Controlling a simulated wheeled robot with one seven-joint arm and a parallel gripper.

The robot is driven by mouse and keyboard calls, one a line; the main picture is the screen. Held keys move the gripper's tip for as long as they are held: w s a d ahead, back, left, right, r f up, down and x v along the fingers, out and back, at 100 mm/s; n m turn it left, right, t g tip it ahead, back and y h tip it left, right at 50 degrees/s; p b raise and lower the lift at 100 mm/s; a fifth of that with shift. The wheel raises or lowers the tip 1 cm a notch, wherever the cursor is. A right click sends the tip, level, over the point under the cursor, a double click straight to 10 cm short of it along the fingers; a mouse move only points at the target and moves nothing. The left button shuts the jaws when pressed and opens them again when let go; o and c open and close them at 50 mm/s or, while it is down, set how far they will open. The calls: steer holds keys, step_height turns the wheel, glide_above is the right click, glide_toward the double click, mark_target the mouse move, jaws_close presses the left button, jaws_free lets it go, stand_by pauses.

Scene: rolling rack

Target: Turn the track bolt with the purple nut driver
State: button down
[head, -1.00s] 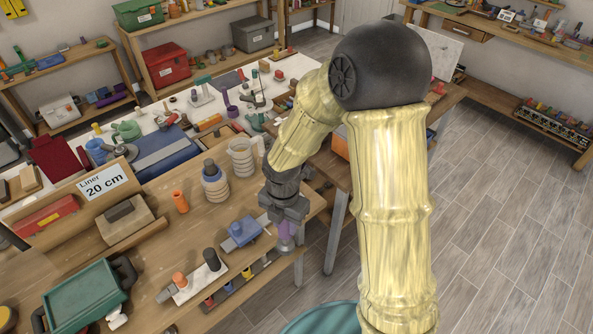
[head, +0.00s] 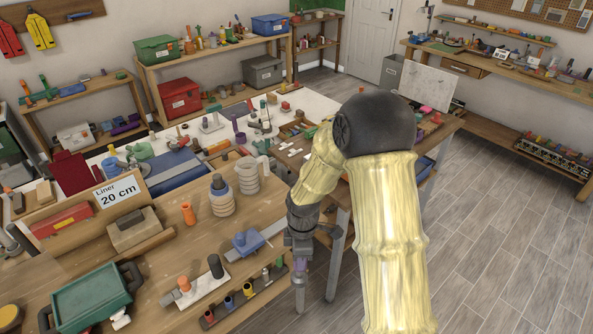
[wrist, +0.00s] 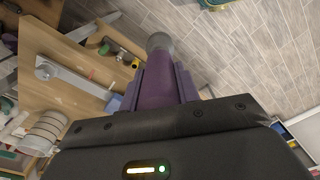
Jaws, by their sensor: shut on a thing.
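My gripper (head: 299,256) is shut on the purple nut driver (wrist: 160,88), just off the right edge of the wooden bench in the head view. In the wrist view the driver points away from the jaws, with a round grey tip (wrist: 160,42) against the floor. The tip is apart from any bolt. In the head view only a little purple (head: 300,265) shows below my gripper. A grey bar with a round end (wrist: 45,70) lies over wood at the left of the wrist view. I cannot tell whether it is the track, and I cannot make out the track bolt.
The wooden bench (head: 150,262) carries a blue block (head: 248,243), an orange cylinder (head: 188,214), a ribbed cream jug (head: 247,178) and a dark rack (head: 226,312) with several coloured pieces. A teal box (head: 90,298) stands at front left. The floor (head: 480,240) at right is clear.

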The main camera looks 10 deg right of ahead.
steer(key=w+d+f+m+b, duration=0.1)
steer(key=w+d+f+m, duration=0.2)
steer(key=m, duration=0.5)
steer(key=w+d+f+m+b, duration=0.1)
steer(key=w+d+f+m, duration=0.2)
steer(key=d+f+m, duration=0.2)
step_height(320, 180, down, 3)
steer(key=m, duration=0.4)
steer(key=shift+w+d+b, duration=0.2)
steer(key=shift+w+b, duration=0.1)
steer(key=shift+b, duration=0.1)
steer(key=shift+d, duration=0.1)
